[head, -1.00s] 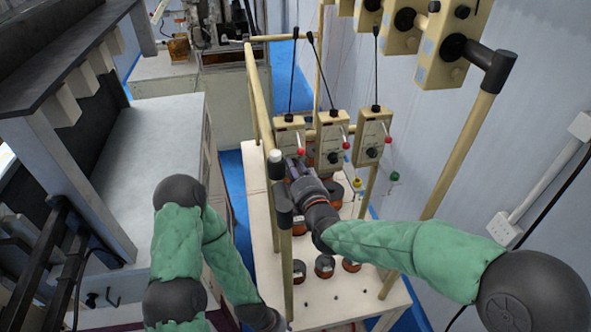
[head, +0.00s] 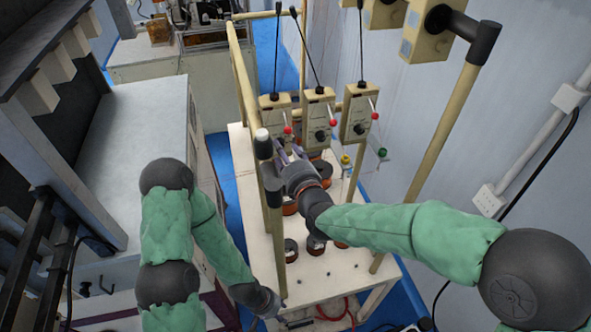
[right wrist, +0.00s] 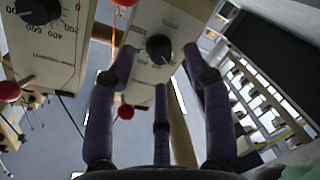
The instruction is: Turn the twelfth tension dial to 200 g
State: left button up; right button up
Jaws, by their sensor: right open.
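Three beige tension boxes with black dials and red-tipped levers hang over the white bench in the head view: a left box (head: 275,117), a middle box (head: 319,112) and a right box (head: 358,112). My right gripper (head: 284,155) is open just below the left box. In the right wrist view, its three purple fingers (right wrist: 159,85) spread around a black dial (right wrist: 159,48) on a beige box (right wrist: 150,70). Contact with the dial cannot be told, and its pointer reading is unclear. My left gripper (head: 265,303) hangs low by the bench's left side; its jaws are too small to read.
Another dial (right wrist: 38,10) with printed numbers is at upper left in the right wrist view, with a red ball (right wrist: 9,91) below it. Cream posts (head: 431,160) frame the bench (head: 330,270). Dark-orange spools (head: 290,250) stand on it. A grey cabinet (head: 130,130) is at left.

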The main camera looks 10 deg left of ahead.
jog(key=v, duration=0.9)
jog(key=shift+s+d, duration=0.15)
jog(key=shift+s, duration=0.15)
